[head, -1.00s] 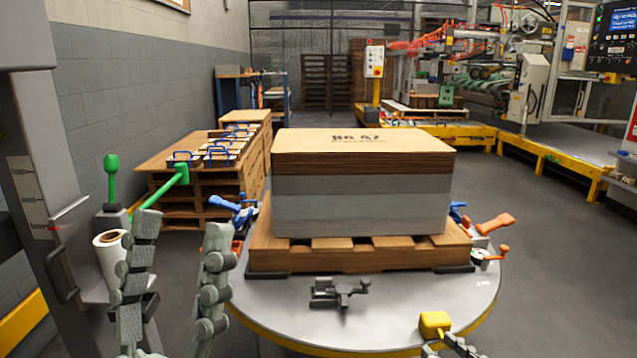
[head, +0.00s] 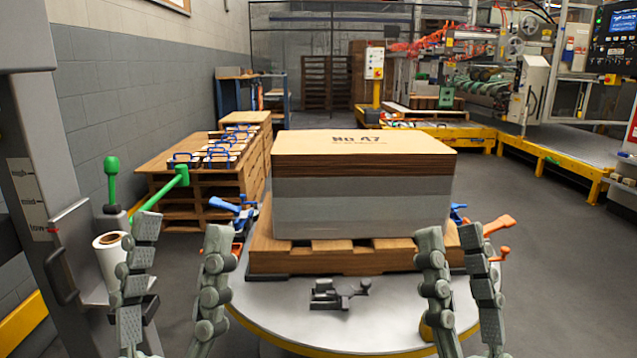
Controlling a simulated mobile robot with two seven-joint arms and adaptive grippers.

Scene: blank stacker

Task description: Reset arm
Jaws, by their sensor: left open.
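My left gripper (head: 184,230) is at the lower left, fingers pointing up and spread wide, with nothing between them. My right gripper (head: 450,236) is at the lower right in front of the round table (head: 385,322), its fingers up and apart, with no object seen held. A grey stack with a brown layer and a tan top board (head: 365,143) marked "No 47" sits on a wooden pallet (head: 300,258) on that table. Both grippers are on the near side of the stack. A yellow knob (head: 425,328) is mostly hidden behind the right gripper's left finger.
A black clamp (head: 338,293) lies on the table's front. Blue (head: 228,205) and orange (head: 499,225) levers flank the pallet. Green-handled levers (head: 111,178) and a white roll (head: 110,243) stand at left. Pallets with blue-handled items (head: 220,153) are behind. Floor at right is clear.

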